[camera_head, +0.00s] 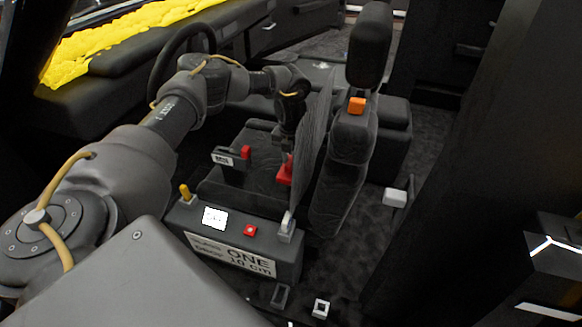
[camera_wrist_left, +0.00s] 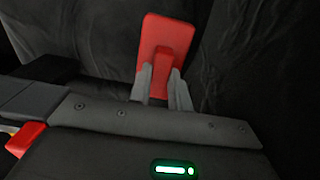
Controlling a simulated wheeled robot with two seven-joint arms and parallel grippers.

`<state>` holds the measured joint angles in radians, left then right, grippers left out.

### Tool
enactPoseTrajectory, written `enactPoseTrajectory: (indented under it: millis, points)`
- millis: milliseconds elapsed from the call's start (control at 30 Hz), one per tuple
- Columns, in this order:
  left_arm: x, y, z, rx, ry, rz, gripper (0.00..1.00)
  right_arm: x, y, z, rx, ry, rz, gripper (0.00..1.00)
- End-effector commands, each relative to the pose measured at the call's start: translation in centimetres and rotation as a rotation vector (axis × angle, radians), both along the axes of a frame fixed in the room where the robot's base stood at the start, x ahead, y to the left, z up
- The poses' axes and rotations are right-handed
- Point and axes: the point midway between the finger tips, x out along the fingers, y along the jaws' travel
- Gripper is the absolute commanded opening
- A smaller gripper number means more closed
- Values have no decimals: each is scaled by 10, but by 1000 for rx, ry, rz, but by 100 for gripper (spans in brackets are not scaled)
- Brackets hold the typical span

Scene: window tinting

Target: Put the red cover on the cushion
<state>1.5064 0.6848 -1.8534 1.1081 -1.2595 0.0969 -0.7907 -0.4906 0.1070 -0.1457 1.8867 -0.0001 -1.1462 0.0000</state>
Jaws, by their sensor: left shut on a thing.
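In the head view my left arm reaches across the car seat. My left gripper (camera_head: 287,155) points down above the seat cushion (camera_head: 262,165), near the backrest. It is shut on the red cover (camera_head: 285,175). In the left wrist view the grey fingertips (camera_wrist_left: 160,82) pinch a raised red grip on the flat red cover (camera_wrist_left: 155,30). Dark creased upholstery lies behind the cover. I cannot tell whether the cover touches the cushion. My right gripper is in neither view.
A labelled black box (camera_head: 232,258) with a red button stands along the seat's near side. The backrest (camera_head: 345,165) with an orange block (camera_head: 357,105) rises on the right. A steering wheel (camera_head: 180,60) is beyond my arm. A dark pillar (camera_head: 445,160) bounds the right.

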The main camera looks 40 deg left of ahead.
Motion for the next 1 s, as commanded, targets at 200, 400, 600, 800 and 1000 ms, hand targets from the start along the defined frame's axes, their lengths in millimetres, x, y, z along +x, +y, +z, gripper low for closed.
enactPoseTrajectory:
  millis: [200, 400, 600, 800, 1000]
  points:
    - [8, 4, -11, -1, 1, 0, 0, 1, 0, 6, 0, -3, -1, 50]
    - [10, 5, -15, -1, 1, 1, 0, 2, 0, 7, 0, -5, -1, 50]
    - [11, 6, -42, 0, 2, -1, 0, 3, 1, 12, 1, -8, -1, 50]
    - [12, 6, -46, -1, 1, 0, 0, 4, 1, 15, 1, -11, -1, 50]
    - [11, 6, -49, -1, 1, 0, 0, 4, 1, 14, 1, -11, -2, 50]
